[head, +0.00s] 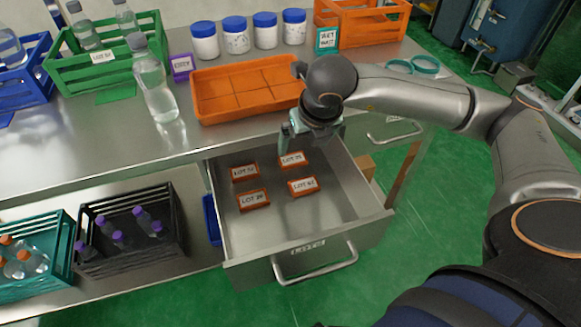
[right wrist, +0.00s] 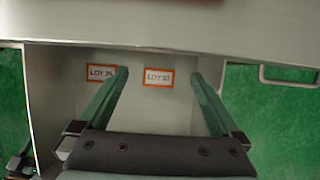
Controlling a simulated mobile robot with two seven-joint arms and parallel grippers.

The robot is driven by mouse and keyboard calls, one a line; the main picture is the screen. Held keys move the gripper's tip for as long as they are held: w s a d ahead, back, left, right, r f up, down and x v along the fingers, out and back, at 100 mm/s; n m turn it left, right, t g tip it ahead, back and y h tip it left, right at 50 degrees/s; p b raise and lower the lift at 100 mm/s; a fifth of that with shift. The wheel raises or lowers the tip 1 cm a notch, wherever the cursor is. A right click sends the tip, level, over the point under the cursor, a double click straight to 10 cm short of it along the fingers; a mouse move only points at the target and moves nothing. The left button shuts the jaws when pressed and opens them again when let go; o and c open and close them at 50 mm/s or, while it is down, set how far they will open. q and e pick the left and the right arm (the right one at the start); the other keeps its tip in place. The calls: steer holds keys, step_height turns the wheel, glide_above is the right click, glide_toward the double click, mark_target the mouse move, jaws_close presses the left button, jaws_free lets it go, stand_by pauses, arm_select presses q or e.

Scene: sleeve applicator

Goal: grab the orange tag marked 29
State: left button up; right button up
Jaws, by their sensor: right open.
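Several orange-framed tags with white "LOT" labels stand in the open drawer (head: 335,215): far left (head: 245,171), far right (head: 292,159), near left (head: 253,199) and near right (head: 303,186). Their numbers are too blurred for me to tell surely which is 29. My right gripper (head: 298,139) is open and empty, above the back of the drawer close to the far right tag. In the right wrist view, one tag (right wrist: 159,77) shows between the fingers (right wrist: 160,76), and another tag (right wrist: 102,73) is just left of the left finger. My left gripper is not in view.
The counter edge (head: 130,160) overhangs the drawer's back. An orange divided tray (head: 240,93), a clear bottle (head: 152,82) and several blue-lidded jars (head: 236,36) stand on the counter. The drawer's front and walls enclose the tags. Its front floor is clear.

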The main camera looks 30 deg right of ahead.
glide_toward(296, 165)
steer(key=shift+w+a+f+b, duration=0.1)
steer(key=shift+f+b, duration=0.1)
steer(key=shift+f, duration=0.3)
steer(key=shift+w+a+f+b, duration=0.1)
steer(key=shift+f+b, duration=0.05)
steer(key=shift+f, duration=0.35)
steer(key=x, duration=0.5)
steer(key=shift+w+d+f, duration=0.2)
steer(key=shift+w, duration=0.1)
steer(key=c, duration=1.1)
steer(key=shift+r, duration=0.15)
